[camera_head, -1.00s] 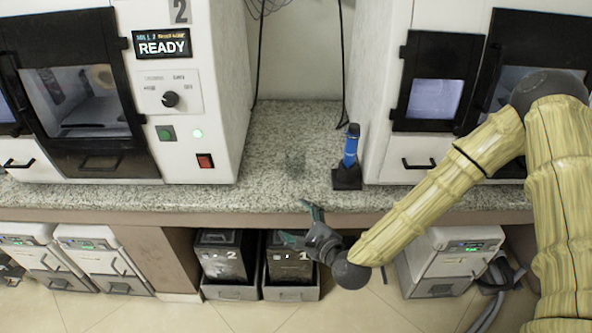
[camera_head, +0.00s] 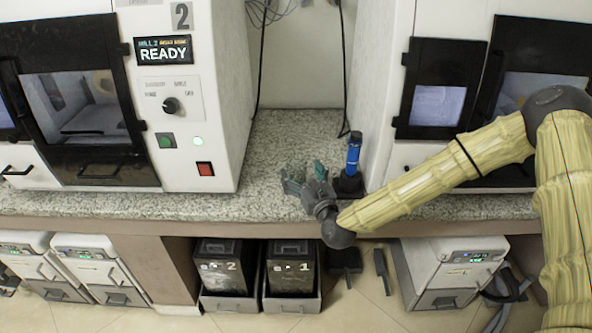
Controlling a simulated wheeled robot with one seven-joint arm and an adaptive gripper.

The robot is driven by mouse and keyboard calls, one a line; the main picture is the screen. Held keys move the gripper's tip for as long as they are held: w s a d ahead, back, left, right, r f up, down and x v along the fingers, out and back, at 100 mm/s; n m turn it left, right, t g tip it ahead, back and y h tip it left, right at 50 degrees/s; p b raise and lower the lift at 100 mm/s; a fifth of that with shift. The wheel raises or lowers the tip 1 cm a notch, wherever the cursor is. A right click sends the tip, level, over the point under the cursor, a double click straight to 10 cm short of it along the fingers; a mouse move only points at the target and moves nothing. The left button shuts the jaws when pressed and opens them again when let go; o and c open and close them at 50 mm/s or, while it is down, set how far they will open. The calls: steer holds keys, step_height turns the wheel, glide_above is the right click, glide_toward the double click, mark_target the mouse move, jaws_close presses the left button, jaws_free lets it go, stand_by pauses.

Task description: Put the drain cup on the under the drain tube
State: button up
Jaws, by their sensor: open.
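My gripper (camera_head: 295,179) is open over the granite counter, between the two white machines. Its teal fingers spread to the left, just left of a blue handled tool in a black stand. A faint dark, see-through shape shows at the fingers; I cannot tell whether it is the drain cup or whether the fingers touch it. I cannot clearly pick out the drain tube.
The blue tool (camera_head: 353,153) stands close to the right of my gripper. Mill 2 (camera_head: 218,100), reading READY, is at the left. Another white machine (camera_head: 377,70) is at the right. The granite counter (camera_head: 265,150) has free room. Black boxes (camera_head: 228,269) sit below it.

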mark_target(293, 155)
steer(key=shift+d+p+x, duration=0.2)
steer(key=shift+p+x, duration=0.25)
steer(key=shift+x, duration=1.05)
steer(key=shift+d+p+x, duration=0.15)
steer(key=shift+p+x, duration=0.25)
steer(key=shift+x, duration=1.05)
steer(key=shift+w, duration=0.15)
steer(key=c, duration=1.2)
steer(key=shift+o, duration=0.2)
steer(key=shift+r, duration=0.1)
